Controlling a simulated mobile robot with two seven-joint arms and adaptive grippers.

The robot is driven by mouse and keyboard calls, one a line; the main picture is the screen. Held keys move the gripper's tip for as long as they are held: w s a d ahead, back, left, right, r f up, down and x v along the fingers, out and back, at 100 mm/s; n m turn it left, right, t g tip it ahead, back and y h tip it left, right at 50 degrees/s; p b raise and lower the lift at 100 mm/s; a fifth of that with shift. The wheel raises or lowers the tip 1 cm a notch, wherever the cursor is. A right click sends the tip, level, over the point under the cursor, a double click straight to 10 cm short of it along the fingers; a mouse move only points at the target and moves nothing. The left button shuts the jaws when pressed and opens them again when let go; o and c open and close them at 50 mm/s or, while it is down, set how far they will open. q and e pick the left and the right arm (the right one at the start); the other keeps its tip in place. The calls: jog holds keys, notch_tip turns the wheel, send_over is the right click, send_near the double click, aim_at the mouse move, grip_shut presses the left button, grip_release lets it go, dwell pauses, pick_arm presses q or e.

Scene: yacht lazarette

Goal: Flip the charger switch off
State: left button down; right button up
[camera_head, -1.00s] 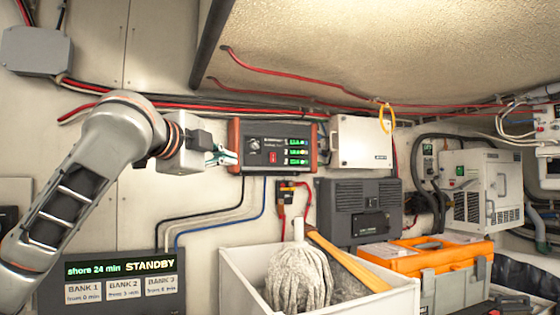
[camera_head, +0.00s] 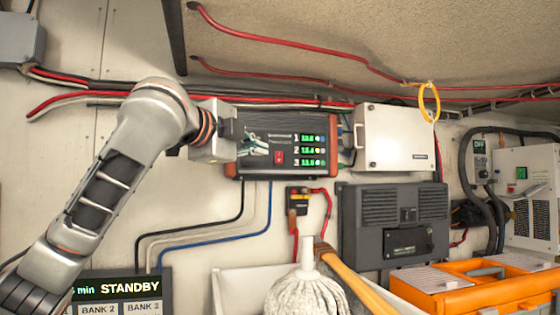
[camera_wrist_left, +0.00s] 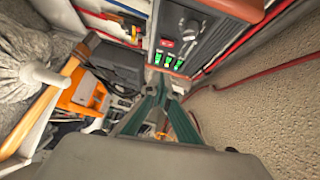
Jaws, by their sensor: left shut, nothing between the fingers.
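The charger (camera_head: 284,142) is a dark box with red-brown end caps on the wall. Its face has a red switch (camera_head: 279,157) and several green readouts numbered 1, 2 and 3. My left gripper (camera_head: 262,150) is shut and empty in front of the charger's left part, a little left of the red switch, hiding the knob there. In the left wrist view the shut fingers (camera_wrist_left: 165,85) point past the charger's face, where the red switch (camera_wrist_left: 167,44) and knob show. I cannot tell whether the fingers touch the charger. My right gripper is not in view.
A white box (camera_head: 395,137) is mounted right of the charger, with a yellow ring hanging near it. Below are a grey vented unit (camera_head: 395,222), a fuse holder with cables, a mop (camera_head: 307,285) and an orange toolbox (camera_head: 470,285). A STANDBY display (camera_head: 120,286) is at lower left.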

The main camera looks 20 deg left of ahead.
pick_arm(q)
jog(key=p, duration=0.2)
send_near(282, 161)
jog(key=d, duration=0.3)
jog(key=w, duration=0.1)
jog(key=w+a+p, duration=0.1)
jog(key=w, duration=0.3)
jog(key=shift+a+f, duration=0.2)
jog(key=shift+a, duration=0.05)
jog(key=shift+w+a+p, duration=0.2)
jog(key=shift+w+p, duration=0.1)
jog(key=shift+w, duration=0.05)
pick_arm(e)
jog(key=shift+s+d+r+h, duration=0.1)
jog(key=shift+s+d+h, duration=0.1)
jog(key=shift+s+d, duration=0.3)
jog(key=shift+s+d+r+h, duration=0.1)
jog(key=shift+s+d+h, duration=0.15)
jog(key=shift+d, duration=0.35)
